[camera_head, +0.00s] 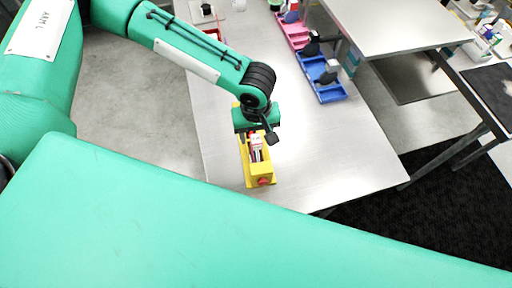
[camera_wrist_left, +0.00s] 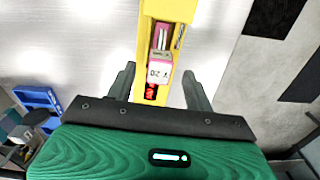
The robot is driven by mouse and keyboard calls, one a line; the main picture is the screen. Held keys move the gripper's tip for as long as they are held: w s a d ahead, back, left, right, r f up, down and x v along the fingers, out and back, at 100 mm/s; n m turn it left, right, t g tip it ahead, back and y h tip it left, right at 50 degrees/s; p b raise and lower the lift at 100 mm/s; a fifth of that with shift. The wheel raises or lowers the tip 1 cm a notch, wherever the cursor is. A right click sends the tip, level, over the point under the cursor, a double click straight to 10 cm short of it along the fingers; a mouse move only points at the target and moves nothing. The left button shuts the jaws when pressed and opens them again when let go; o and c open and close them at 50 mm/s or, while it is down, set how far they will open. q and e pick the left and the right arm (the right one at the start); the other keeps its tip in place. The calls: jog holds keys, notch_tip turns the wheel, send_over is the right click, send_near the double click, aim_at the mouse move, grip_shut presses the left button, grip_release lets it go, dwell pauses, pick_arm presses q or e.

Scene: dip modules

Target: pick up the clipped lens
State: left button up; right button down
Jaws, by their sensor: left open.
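The clipped lens (camera_head: 256,143) is a small white and pink piece sitting in a yellow holder (camera_head: 262,171) on the grey table. In the left wrist view the lens (camera_wrist_left: 159,72) shows a white label with dark characters, inside the yellow holder (camera_wrist_left: 170,10). A red part (camera_wrist_left: 151,92) shows at the holder's end. My left gripper (camera_head: 257,133) is over the holder. In the left wrist view its two fingers (camera_wrist_left: 160,78) are apart, one on each side of the holder and lens, with nothing held. I cannot tell how far above the lens they are. My right gripper is out of view.
Blue bins (camera_head: 330,92) and pink bins (camera_head: 292,32) with small items line the table's far right. A raised grey surface (camera_head: 390,22) stands beyond them. The table (camera_head: 330,150) is bare right of the holder. Its near edge is close to the holder.

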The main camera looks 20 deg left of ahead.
aim_at(256, 138)
pick_arm(q)
jog(key=shift+w+f+p, duration=0.1)
jog(key=shift+f+p, duration=0.3)
jog(key=shift+f, duration=1.25)
grip_shut()
jog(key=shift+r, duration=0.1)
